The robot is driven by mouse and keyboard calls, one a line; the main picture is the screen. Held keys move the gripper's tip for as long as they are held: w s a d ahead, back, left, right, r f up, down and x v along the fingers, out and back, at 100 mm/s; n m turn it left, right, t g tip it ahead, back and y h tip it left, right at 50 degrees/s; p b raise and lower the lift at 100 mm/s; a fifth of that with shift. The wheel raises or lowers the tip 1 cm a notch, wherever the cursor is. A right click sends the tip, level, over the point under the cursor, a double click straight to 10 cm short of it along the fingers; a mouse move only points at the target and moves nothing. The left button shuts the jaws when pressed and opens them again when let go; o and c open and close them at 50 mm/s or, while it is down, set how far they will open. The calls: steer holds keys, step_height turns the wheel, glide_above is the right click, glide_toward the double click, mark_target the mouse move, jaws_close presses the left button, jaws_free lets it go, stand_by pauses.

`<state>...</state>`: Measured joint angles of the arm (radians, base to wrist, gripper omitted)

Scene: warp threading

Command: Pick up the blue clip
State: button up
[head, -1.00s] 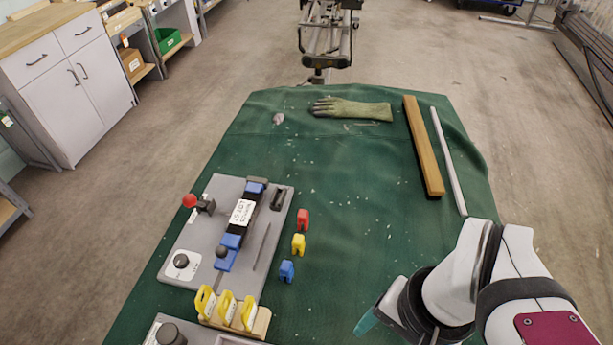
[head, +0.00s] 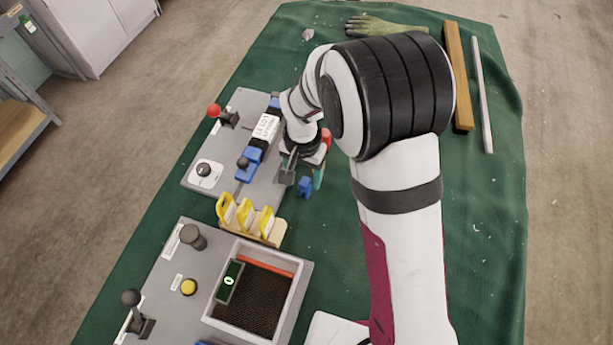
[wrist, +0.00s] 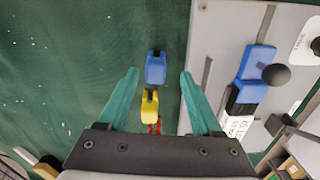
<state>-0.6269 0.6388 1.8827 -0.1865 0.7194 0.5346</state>
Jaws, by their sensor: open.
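The blue clip (head: 305,187) stands on the green cloth to the right of the grey panel. In the wrist view the blue clip (wrist: 156,68) lies between the tips of my two teal fingers, with a gap on each side. My gripper (wrist: 160,74) is open and empty, pointing down over the row of clips. In the head view my gripper (head: 303,177) is just behind the blue clip, partly hidden by my arm. How high the fingertips are above the cloth is hard to tell.
A yellow clip (wrist: 149,103) and a red clip (wrist: 153,127) stand in line with the blue one, between my fingers. The grey panel (wrist: 220,30) with a blue-ended slider is close to the right finger. A wooden rack (head: 270,232) with yellow pieces stands nearer.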

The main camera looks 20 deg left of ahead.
mark_target(305, 188)
steer(key=f, duration=0.4)
steer(key=shift+s+d+f, duration=0.2)
steer(key=shift+s+d, duration=0.1)
jaws_close()
